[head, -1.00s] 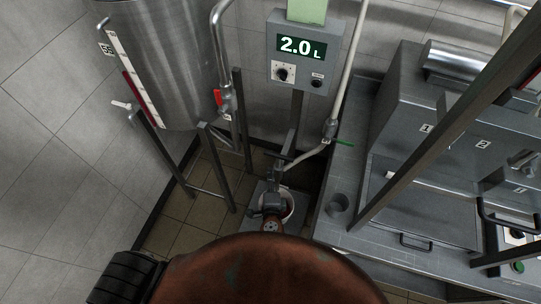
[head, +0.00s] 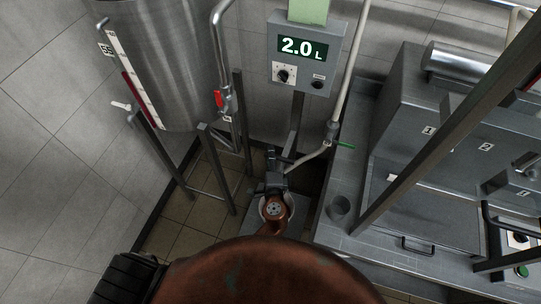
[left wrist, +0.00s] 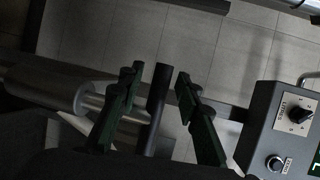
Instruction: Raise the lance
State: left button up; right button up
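My left gripper (head: 273,158) reaches toward the lower part of the filling station, close to the bent end of a pale pipe (head: 313,157). In the left wrist view its two dark green fingers (left wrist: 160,80) stand apart, with a dark bar (left wrist: 158,100) showing between them. I cannot tell whether they touch the bar or whether it is the lance. A grey cylinder with a thin metal rod (left wrist: 92,102) lies left of the fingers. The wrist partly hides a white round container (head: 263,208). My right gripper is out of view.
The control box (head: 302,60) reads 2.0 L and hangs above the gripper; it also shows in the left wrist view (left wrist: 262,125). A steel tank (head: 165,60) stands at left on a dark frame (head: 160,150). Grey machines (head: 415,130) fill the right.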

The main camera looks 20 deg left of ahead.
pick_arm(q)
jog(key=shift+c, duration=0.5)
grip_shut()
